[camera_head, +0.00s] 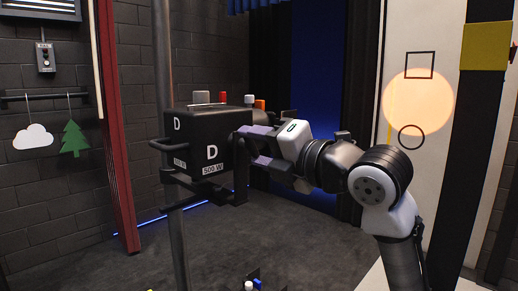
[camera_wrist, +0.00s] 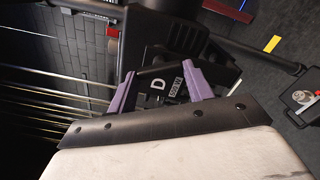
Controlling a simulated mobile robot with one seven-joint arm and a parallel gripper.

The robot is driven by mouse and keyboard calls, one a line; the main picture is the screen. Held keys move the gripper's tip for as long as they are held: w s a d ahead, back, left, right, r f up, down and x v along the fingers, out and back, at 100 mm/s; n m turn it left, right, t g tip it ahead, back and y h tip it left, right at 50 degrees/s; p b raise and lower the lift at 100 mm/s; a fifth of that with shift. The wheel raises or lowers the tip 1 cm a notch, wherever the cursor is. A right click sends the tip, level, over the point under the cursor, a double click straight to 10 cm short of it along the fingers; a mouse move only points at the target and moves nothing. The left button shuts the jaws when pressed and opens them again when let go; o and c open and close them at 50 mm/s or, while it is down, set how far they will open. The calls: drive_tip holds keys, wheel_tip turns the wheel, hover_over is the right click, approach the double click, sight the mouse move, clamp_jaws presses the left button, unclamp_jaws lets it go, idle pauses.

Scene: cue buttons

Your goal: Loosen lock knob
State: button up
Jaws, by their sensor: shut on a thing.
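A black stage lamp (camera_head: 205,140) marked D and 500 W is held on a vertical pole (camera_head: 165,90). My gripper (camera_head: 245,143), with purple fingers, is at the lamp's right side. In the wrist view, a dark bar-like part, which looks like the lock knob (camera_wrist: 163,69), lies between the fingertips of my gripper (camera_wrist: 160,72), and they are shut on it. The lamp's D and 500 W labels show beyond the fingers. In the head view my gripper hides the knob, so how tight it is cannot be told.
A warm light spot (camera_head: 418,100) falls on a white panel between a square outline and a circle outline. A cloud (camera_head: 33,137) and a tree (camera_head: 74,139) hang from a wall rail at left. A red post (camera_head: 118,150) stands left of the pole. The grey floor is mostly clear.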

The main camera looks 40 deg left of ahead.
drive_tip(key=shift+s+f, duration=0.1)
drive_tip(key=o, duration=1)
drive_tip(key=shift+d, duration=0.15)
drive_tip(key=d, duration=0.9)
drive_tip(key=s+d+b, duration=0.1)
drive_tip(key=d, duration=0.3)
drive_tip(key=shift+d, duration=0.3)
